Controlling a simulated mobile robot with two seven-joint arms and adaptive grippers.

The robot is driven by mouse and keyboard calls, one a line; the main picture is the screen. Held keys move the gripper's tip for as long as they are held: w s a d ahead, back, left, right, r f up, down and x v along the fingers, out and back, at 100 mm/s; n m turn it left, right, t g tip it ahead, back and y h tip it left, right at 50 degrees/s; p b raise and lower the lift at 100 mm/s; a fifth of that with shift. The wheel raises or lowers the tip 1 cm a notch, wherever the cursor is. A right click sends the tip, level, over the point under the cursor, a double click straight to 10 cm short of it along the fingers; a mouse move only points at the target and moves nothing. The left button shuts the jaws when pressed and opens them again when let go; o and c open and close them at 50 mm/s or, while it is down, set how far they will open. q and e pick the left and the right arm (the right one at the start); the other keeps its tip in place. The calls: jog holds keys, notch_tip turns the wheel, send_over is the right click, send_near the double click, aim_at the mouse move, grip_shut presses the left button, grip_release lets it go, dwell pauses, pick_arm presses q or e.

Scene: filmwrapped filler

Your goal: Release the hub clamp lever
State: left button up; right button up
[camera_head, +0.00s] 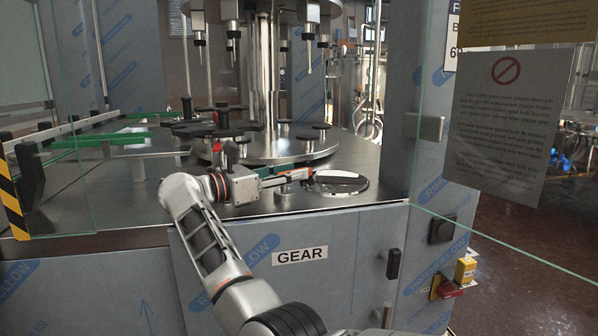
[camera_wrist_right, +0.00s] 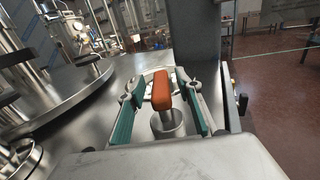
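An orange-red lever handle (camera_wrist_right: 162,90) stands on a short metal post (camera_wrist_right: 167,124) in the right wrist view. The post (camera_head: 284,192) also shows in the head view, on the steel machine deck. My right gripper (camera_head: 305,173) reaches over the deck from the front. It is open, with its teal finger pads on either side of the handle. A gap shows between the handle and each pad in the wrist view. In the head view the gripper mostly hides the handle. My left gripper is not in view.
A round steel turntable (camera_head: 295,150) with a central column stands behind the gripper. Black star-shaped parts (camera_head: 213,128) lie left of it. A round dark-and-bright plate (camera_head: 337,183) lies to the right. A film-wrapped upright post (camera_head: 412,90) and glass panels border the deck.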

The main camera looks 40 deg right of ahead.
jog(key=a, duration=0.9)
jog(key=shift+w, duration=0.15)
